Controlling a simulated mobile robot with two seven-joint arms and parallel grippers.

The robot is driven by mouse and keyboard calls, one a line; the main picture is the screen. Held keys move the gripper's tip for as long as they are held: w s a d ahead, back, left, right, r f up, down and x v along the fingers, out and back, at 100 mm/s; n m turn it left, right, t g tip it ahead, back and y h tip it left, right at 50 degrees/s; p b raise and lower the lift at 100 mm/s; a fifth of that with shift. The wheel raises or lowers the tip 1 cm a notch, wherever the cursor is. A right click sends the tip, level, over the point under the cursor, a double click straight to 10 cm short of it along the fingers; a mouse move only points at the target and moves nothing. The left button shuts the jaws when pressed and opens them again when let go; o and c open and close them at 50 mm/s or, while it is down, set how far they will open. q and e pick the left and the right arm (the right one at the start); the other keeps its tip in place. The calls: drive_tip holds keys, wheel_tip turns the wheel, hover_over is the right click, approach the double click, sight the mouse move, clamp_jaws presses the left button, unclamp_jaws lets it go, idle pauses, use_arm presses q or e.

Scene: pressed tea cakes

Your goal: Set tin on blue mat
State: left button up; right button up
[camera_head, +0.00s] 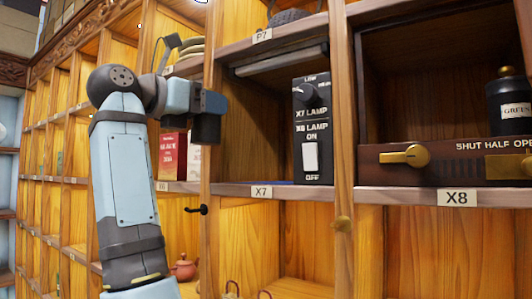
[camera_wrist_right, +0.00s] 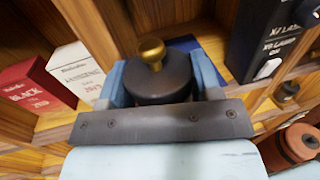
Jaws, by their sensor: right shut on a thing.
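My right gripper (camera_head: 207,114) is at the left post of the X7 compartment in the head view. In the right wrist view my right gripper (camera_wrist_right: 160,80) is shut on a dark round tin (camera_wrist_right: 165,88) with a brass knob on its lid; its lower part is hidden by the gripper. In the head view I cannot make out the held tin. The blue mat (camera_wrist_right: 184,43) shows behind the tin in the wrist view, partly covered by tin and finger. In the head view only a thin blue edge (camera_head: 285,183) of it shows. My left gripper is out of view.
A black lamp switch box (camera_head: 312,130) stands at the right of the X7 compartment. Red (camera_wrist_right: 33,85) and white (camera_wrist_right: 77,72) boxes stand left of the post. Another dark tin (camera_head: 510,100), labelled GREEN, stands in X8. A black hook (camera_head: 197,210) sticks out below.

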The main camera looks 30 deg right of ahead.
drive_tip(key=d+p, duration=0.3)
drive_tip(key=d, duration=1)
drive_tip(key=f, duration=0.2)
drive_tip(key=f+p, duration=0.1)
drive_tip(key=f, duration=0.1)
drive_tip(key=d+f+p, duration=0.1)
drive_tip(key=f, duration=0.1)
drive_tip(key=shift+d+f+p, duration=0.1)
drive_tip(key=shift+f+p, duration=0.1)
drive_tip(key=shift+p, duration=0.2)
drive_tip(key=shift+d+f, duration=0.15)
drive_tip(key=shift+f, duration=0.4)
drive_tip(key=o, duration=1)
drive_tip(key=shift+c, duration=0.2)
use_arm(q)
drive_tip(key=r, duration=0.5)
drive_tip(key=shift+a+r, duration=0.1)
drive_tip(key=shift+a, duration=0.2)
